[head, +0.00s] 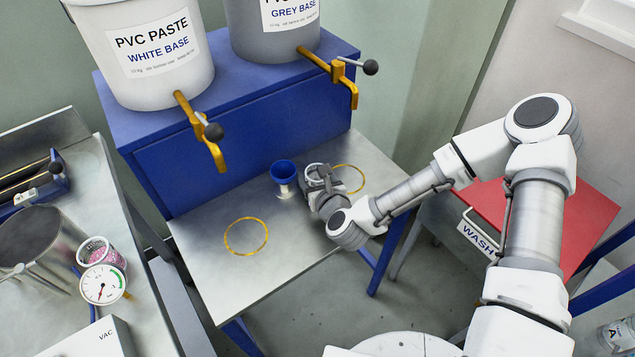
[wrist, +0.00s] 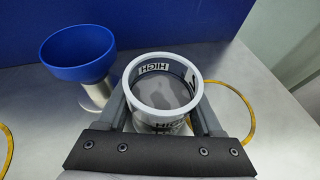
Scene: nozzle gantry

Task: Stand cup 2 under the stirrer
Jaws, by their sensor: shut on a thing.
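My gripper (head: 322,180) is shut on a clear cup (wrist: 164,85) with a pale rim and the dark word HIGH on its side. Its fingers (wrist: 162,112) lie on either side of the cup, which stands upright between them. In the head view the cup (head: 313,172) is partly hidden by my gripper, over the steel table under the tap bench. I cannot tell whether its base touches the table. I see no number on it. I cannot pick out a stirrer in either view.
A blue funnel-like cup on a metal stem (head: 284,172) stands close left of the held cup. Yellow rings mark the table at left (head: 246,236) and right (head: 361,182). Two tubs with yellow taps (head: 202,130) stand above. A steel pot (head: 40,245) and gauge (head: 103,284) are at left.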

